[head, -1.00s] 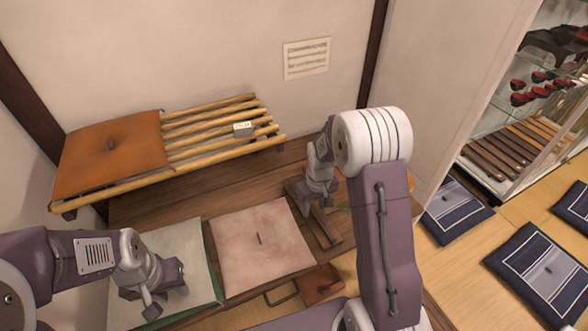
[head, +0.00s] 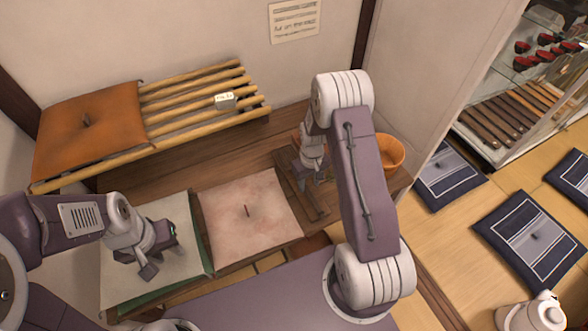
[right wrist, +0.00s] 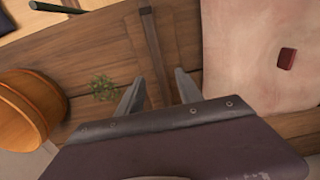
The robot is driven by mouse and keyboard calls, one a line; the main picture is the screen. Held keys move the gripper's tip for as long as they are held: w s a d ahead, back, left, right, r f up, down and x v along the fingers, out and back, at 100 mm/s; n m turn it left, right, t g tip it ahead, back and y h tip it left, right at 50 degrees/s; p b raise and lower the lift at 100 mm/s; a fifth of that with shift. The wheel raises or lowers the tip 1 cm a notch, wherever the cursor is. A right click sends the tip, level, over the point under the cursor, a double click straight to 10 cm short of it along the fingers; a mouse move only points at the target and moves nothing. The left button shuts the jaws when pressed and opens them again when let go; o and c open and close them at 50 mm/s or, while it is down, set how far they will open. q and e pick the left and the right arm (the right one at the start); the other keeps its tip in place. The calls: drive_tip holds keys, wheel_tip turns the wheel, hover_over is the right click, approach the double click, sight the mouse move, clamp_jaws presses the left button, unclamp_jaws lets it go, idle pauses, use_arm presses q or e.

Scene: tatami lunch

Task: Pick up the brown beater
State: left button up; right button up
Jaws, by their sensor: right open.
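A long brown wooden piece (right wrist: 154,50), which looks like the brown beater, lies on the wooden table. It also shows in the head view as brown bars (head: 312,203) right of the pink cushion. My right gripper (right wrist: 156,82) is open, its two fingers on either side of the brown piece in the right wrist view. Whether they touch it I cannot tell. In the head view my right gripper (head: 316,178) points down at the bars and partly hides them. My left gripper (head: 152,264) is over the pale cushion (head: 172,215); its jaws are unclear.
The pink cushion (head: 250,200) lies left of the bars. An orange tub (head: 390,154) stands to the right; a small green sprig (right wrist: 104,88) lies near it. A slatted rack (head: 200,100) with an orange cushion (head: 88,130) is at the back left. A wall rises behind.

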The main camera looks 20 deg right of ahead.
sight(308, 191)
wheel_tip(308, 191, down, 4)
drive_tip(key=shift+s+f, duration=0.1)
drive_tip(key=shift+s, duration=0.05)
drive_tip(key=shift+f, duration=0.2)
drive_tip(key=shift+r, duration=0.1)
clamp_jaws()
drive_tip(key=shift+r, duration=0.1)
drive_tip(key=shift+r, duration=0.3)
drive_tip(key=r, duration=0.4)
drive_tip(key=shift+s+d, duration=0.15)
drive_tip(key=shift+s, duration=0.25)
drive_tip(key=s+d+r, duration=0.2)
drive_tip(key=s+r, duration=0.4)
drive_tip(key=s, duration=0.4)
drive_tip(key=shift+s+d+r, duration=0.15)
drive_tip(key=shift+s+d, duration=0.05)
drive_tip(key=shift+d, duration=0.1)
